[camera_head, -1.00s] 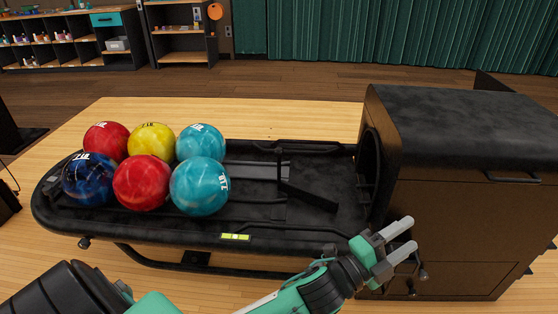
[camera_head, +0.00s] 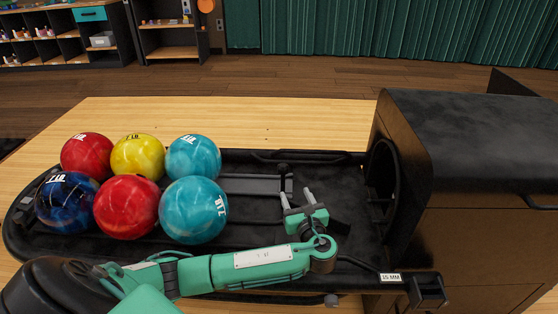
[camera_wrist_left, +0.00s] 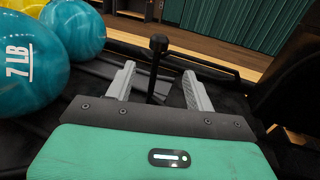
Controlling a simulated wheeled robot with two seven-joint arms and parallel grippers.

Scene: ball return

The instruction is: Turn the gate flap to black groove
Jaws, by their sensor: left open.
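The gate's upright black post with a round knob (camera_head: 283,170) stands on the black ball return tray, at the right end of a grey strip (camera_head: 245,185). The dark flap (camera_head: 338,228) shows only partly, behind my left gripper (camera_head: 296,196). My left gripper is open and empty, its two fingers pointing away toward the post. In the left wrist view the knobbed post (camera_wrist_left: 157,60) shows between the open fingers (camera_wrist_left: 158,75), with no clear contact. The black groove cannot be told apart clearly from the dark tray. My right gripper is out of view.
Several coloured balls (camera_head: 127,207) sit on the left of the tray (camera_head: 250,158). A large black and brown hood (camera_head: 470,150) with a round opening stands at the right. A black bracket with a "35 MM" label (camera_head: 390,277) lies at the front right.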

